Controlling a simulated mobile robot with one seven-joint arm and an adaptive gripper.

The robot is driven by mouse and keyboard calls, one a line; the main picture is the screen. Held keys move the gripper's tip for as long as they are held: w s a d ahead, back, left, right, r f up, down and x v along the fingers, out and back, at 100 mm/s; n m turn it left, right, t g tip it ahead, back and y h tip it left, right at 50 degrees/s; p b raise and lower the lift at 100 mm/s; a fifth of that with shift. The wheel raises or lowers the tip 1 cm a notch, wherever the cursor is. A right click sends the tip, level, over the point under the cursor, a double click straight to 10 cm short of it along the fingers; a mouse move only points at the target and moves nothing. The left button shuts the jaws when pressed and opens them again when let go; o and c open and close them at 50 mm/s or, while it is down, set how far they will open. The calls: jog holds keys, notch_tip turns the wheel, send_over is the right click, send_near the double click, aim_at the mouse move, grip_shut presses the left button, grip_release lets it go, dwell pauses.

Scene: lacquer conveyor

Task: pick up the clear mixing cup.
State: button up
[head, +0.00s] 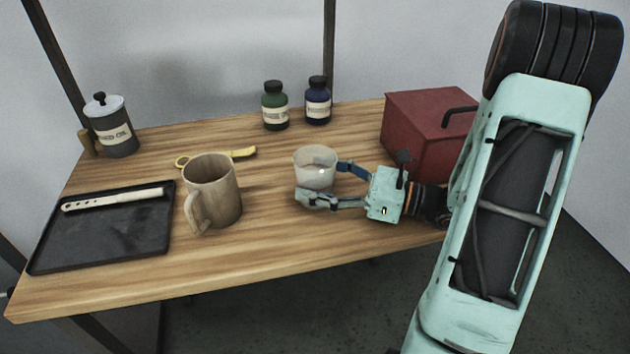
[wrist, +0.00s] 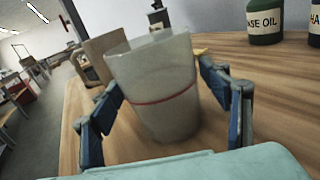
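The clear mixing cup (head: 315,162) stands upright near the middle of the wooden table, with a whitish, translucent wall. In the wrist view the cup (wrist: 155,85) fills the middle, with a reddish line around its wall. My gripper (head: 320,183) reaches in from the right, low over the table. Its fingers are apart, one on each side of the cup. In the wrist view my gripper (wrist: 160,80) has both fingertips close beside the cup wall; I cannot tell if they touch it. The near finger hides part of the cup's base in the head view.
A beige mug (head: 215,190) stands left of the cup, with a yellow tool (head: 240,153) behind it. Green (head: 275,107) and blue (head: 318,101) bottles stand behind; a red box (head: 415,130) stands right.

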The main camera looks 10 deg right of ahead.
jog(key=c, duration=1)
jog(key=shift+r, duration=0.15)
jog(key=shift+r+p, duration=1.35)
jog(key=s+a+r+p, duration=0.1)
jog(key=s+r+p, duration=0.2)
jog(key=s+p, duration=0.1)
jog(key=s+a+r+p, duration=0.1)
jog(key=s+r+p, duration=0.2)
jog(key=p, duration=0.4)
jog(key=s+a+r+p, duration=0.1)
jog(key=s+r+p, duration=0.3)
jog(key=s+p, duration=0.1)
jog(key=shift+s+a+p, duration=0.1)
jog(key=shift+s+p, duration=0.25)
jog(key=shift+p, duration=0.1)
jog(key=shift+s+a+p, duration=0.1)
jog(key=shift+s+p, duration=0.2)
jog(key=shift+p, duration=0.3)
